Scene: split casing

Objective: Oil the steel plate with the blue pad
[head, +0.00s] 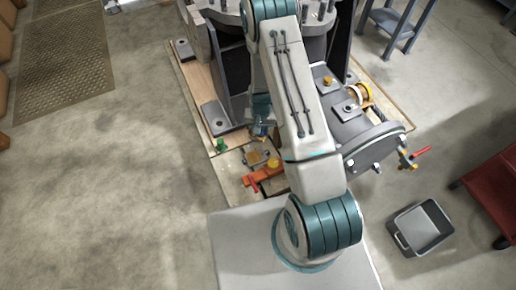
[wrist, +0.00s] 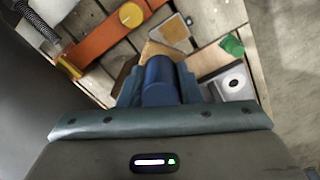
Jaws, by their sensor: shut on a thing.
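My gripper (head: 262,136) is low over the wooden boards and partly hidden by my arm in the head view. In the wrist view my gripper (wrist: 159,92) is shut on the blue pad (wrist: 158,76), seen as a rounded blue body between the fingers. A grey steel plate with a round hole (wrist: 233,82) lies to the right of the pad in the wrist view. It appears at the timber's end in the head view (head: 216,118). The pad is apart from this plate. The pad's underside is hidden, so I cannot tell what it touches.
A small grey-rimmed tan piece (wrist: 169,33) lies beyond the pad. A green object (wrist: 232,44) is near the plate. An orange bar with a yellow knob (wrist: 113,31) lies left. A large grey casing (head: 372,135) stands right of my arm. A grey bin (head: 441,218) is on the floor.

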